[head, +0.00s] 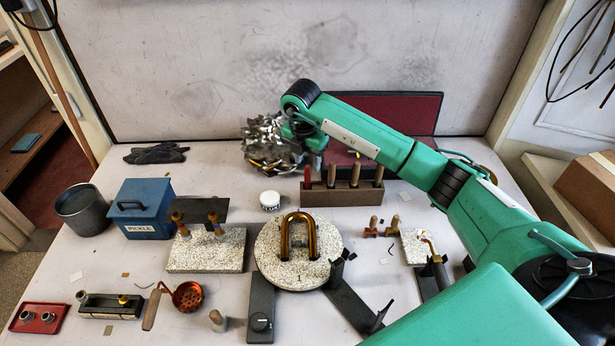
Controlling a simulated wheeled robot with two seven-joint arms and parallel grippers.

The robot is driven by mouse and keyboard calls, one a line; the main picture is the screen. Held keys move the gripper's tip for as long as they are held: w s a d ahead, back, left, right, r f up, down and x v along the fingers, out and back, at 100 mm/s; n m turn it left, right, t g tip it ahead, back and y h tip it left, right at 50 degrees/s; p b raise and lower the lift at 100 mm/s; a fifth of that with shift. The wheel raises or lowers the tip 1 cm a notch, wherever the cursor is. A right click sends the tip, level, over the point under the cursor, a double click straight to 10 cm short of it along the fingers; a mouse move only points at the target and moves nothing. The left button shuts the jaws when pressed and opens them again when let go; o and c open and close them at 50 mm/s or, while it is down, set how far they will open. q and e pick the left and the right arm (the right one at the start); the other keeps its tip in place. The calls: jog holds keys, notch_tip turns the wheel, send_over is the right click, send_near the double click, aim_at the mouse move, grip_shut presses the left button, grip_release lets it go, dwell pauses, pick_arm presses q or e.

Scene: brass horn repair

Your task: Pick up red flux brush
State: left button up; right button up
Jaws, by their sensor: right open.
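A red-handled tool (307,177), which looks like the red flux brush, stands upright at the left end of a brown rack (342,196). Its lower part is hidden in the rack. Several tools with brownish handles stand to its right in the same rack. My right gripper (262,164) is at the end of the green arm, to the left of and behind the red handle. It appears apart from the handle and open. Its fingers are hard to make out in the metallic clutter. My left gripper is not in view.
A small white jar (270,200) stands just left of the rack. A round speckled slab (275,268) with a brass U-shaped tube is in front. A blue pickle box (142,208) stands left, and an open dark red case (400,113) lies behind my right arm.

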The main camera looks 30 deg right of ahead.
aim_at(307, 166)
jog(key=shift+w+d+f, duration=0.1)
jog(key=shift+f, duration=0.5)
jog(key=f+p, duration=0.1)
jog(key=f, duration=0.1)
jog(key=f+p, duration=0.1)
jog(key=f, duration=0.1)
jog(key=shift+w+d+p, duration=0.25)
jog(key=shift+w+p, duration=0.1)
jog(key=shift+w, duration=0.05)
jog(key=shift+f, duration=0.5)
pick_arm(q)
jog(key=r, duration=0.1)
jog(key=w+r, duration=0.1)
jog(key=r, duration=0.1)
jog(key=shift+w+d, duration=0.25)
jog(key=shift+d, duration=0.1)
pick_arm(e)
grip_shut()
